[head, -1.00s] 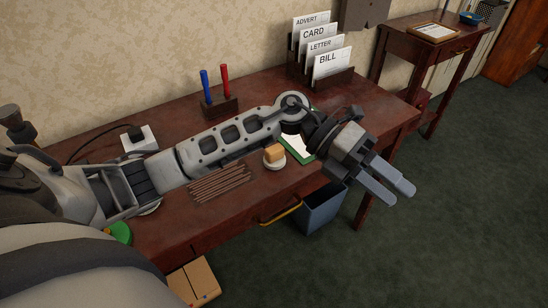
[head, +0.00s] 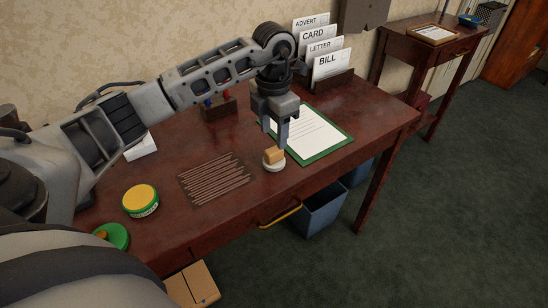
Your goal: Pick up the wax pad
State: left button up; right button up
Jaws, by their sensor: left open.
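The wax pad seems to be the small round white pad with a tan block on top (head: 273,163), lying on the desk near its front edge. My left gripper (head: 275,138) points down just above it, fingers apart and empty. The fingertips are close to the tan block; I cannot tell whether they touch it. An open tin with yellow contents (head: 140,200) and a green lid (head: 112,236) lie to the left on the desk. My right gripper is not in view.
A letter rack (head: 328,85) and a pen stand (head: 219,110) stand at the back. A grey bin (head: 322,212) stands below the front.

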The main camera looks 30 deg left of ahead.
aim_at(274, 150)
pick_arm(q)
notch_tip(274, 150, down, 7)
jog(key=shift+w+r, duration=0.1)
jog(key=shift+r, duration=0.1)
dwell(0.3)
jog(key=c, duration=1.1)
